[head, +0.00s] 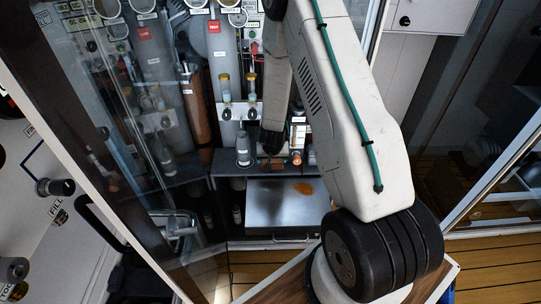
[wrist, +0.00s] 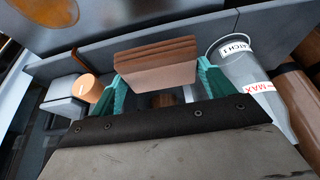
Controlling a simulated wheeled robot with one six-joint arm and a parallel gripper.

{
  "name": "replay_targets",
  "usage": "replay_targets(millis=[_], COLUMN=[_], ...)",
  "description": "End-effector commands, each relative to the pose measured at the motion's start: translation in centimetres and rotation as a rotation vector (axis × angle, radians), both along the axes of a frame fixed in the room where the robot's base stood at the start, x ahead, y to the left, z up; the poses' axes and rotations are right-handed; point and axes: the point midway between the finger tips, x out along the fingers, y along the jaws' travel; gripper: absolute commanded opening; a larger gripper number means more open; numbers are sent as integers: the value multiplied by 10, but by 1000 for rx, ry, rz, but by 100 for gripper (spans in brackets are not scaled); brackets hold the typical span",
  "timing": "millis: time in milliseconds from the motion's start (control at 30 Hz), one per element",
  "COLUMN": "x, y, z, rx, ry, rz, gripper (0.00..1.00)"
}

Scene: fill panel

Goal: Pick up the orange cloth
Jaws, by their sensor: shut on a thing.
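My gripper (wrist: 158,80) has its two teal fingers closed on a folded, layered, dull orange-brown cloth (wrist: 155,62) in the wrist view. The folds show as ridges along its top edge, and its flat face is towards the camera. Whether it touches the shelf below is hard to tell. In the head view my gripper (head: 271,142) is low over the shelf of the cabinet, partly hidden by dark shadow, and the cloth is hard to make out there.
A glass door (head: 120,130) stands left of the opening.

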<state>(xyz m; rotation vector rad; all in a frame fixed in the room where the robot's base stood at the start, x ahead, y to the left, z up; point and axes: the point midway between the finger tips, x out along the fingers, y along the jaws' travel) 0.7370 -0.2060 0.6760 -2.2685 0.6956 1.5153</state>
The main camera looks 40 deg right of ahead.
Motion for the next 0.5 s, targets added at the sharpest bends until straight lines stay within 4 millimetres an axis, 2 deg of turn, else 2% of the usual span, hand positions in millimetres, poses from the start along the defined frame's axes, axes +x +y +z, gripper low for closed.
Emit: replay_targets(millis=[300,500], x=[-70,-98], y=[32,44], z=[7,10], rx=[1,1], ry=[2,2], rz=[2,2], gripper=[59,59])
